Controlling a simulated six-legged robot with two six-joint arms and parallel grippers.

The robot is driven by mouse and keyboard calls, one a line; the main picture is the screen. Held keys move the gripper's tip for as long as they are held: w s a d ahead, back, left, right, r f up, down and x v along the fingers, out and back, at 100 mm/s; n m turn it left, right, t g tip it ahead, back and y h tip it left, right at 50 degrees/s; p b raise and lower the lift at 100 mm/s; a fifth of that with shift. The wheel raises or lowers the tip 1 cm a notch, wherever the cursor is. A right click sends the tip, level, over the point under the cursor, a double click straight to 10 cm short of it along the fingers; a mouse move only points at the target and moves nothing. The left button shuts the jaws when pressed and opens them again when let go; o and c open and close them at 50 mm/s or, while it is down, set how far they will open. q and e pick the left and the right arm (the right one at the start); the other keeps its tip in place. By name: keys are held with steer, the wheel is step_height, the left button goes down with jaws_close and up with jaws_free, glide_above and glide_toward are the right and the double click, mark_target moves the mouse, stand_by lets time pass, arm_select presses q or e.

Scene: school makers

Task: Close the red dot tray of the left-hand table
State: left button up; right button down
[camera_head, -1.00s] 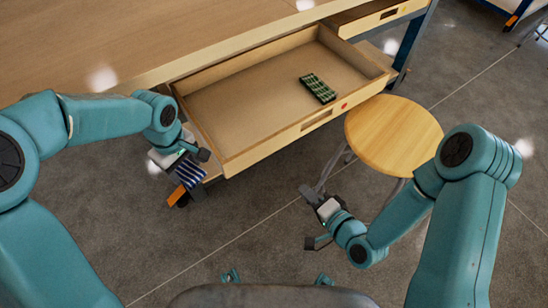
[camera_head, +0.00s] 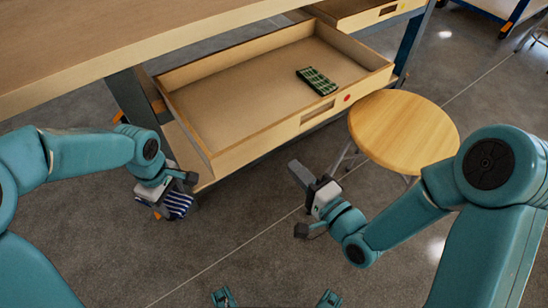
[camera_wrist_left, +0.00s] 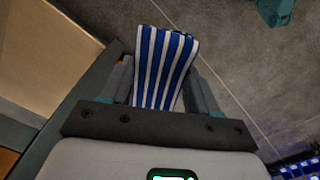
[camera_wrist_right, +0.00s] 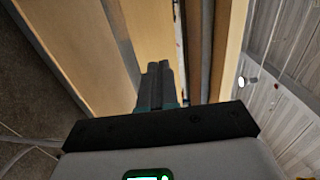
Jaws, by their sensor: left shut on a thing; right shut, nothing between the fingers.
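The red dot tray (camera_head: 222,157) is an open wooden drawer pulled out from under the table (camera_head: 120,45), with a red dot (camera_head: 347,98) on its front beside a handle slot (camera_head: 318,112). A green patterned packet (camera_head: 318,79) lies inside it. My left gripper (camera_head: 178,190) is at the tray's left front corner, shut on a blue-and-white striped thing, which fills the jaws in the left wrist view (camera_wrist_left: 165,65). My right gripper (camera_head: 302,174) is shut and empty, in front of the tray front and below it in the picture. Its closed fingers show in the right wrist view (camera_wrist_right: 160,85).
A round wooden stool (camera_head: 403,128) stands close to the tray's right front corner. Another drawer (camera_head: 365,14) sits farther right under the table, partly out. Grey floor (camera_head: 240,240) is open in front of the tray.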

mark_target(266, 138)
arm_select(q)
step_height(266, 138, down, 3)
steer(key=shift+r+b, duration=0.15)
steer(key=shift+b, duration=0.45)
arm_select(e)
steer(key=x, duration=0.9)
steer(key=shift+a, duration=0.1)
